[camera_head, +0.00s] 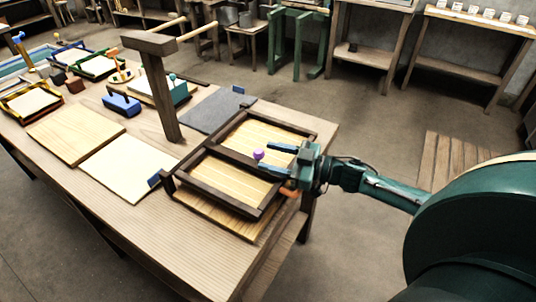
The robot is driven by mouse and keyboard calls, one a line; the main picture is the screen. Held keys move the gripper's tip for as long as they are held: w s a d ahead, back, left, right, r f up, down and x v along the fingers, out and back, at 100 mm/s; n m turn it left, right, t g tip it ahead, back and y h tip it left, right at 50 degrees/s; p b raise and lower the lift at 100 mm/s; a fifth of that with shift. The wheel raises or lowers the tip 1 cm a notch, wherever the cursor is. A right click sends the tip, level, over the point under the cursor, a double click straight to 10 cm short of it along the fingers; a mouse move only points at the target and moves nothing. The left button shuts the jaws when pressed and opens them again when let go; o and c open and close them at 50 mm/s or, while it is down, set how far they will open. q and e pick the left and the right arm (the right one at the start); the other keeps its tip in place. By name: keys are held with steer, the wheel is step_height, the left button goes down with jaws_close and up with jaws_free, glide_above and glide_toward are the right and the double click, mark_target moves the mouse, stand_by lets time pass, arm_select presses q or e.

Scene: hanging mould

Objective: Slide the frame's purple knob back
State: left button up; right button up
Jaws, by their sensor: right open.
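The purple knob (258,154) stands on the crossbar of a dark wooden frame (222,200). The frame lies on the near right end of the workbench, with pale wooden panels showing inside its two openings. My right gripper (276,158) reaches in from the right, just right of the knob. Its two blue fingers are apart and point left toward the knob. The knob appears just beyond the fingertips, not clearly between them. I cannot tell whether a finger touches the frame below. My left gripper is not in view.
A T-shaped wooden post (158,90) rises from the workbench (120,215) left of the frame. A pale sheet (120,168), a wooden board (76,134) and a grey mat (214,108) lie nearby. Smaller framed trays and a blue block (122,104) sit farther back.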

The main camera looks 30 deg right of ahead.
steer(key=shift+x, duration=0.8)
steer(key=shift+c, duration=0.2)
jaws_close()
